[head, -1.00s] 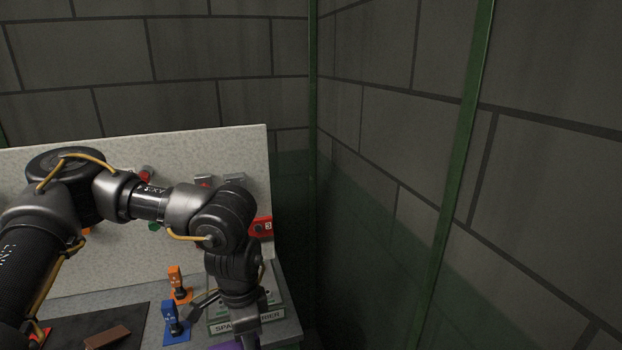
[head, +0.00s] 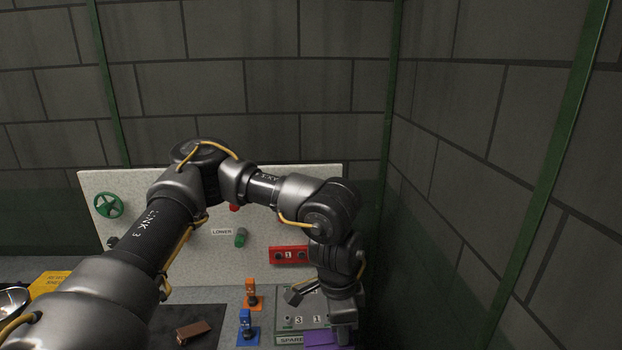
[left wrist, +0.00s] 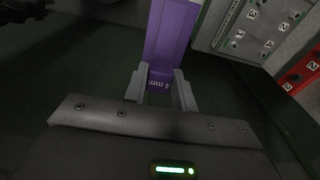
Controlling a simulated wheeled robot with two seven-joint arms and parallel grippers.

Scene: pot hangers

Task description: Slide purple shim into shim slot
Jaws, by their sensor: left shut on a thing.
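The purple shim (left wrist: 172,32) is a flat bar marked "4 mm" at its near end. In the left wrist view my left gripper (left wrist: 161,88) is shut on that end, and the shim extends away from it. In the head view the shim (head: 320,338) shows at the bottom edge, beside my left gripper (head: 342,328), partly covering the "SPARE" sign. A grey numbered panel (head: 292,307) lies behind it. I cannot make out the shim slot. My right gripper is not in view.
An orange tagged piece (head: 252,294) and a blue one (head: 246,328) stand left of the panel. A brown block (head: 193,331) lies on a dark mat (head: 212,315). A red block (head: 289,255) is on the backboard (head: 130,190). A block wall (head: 470,200) closes the right.

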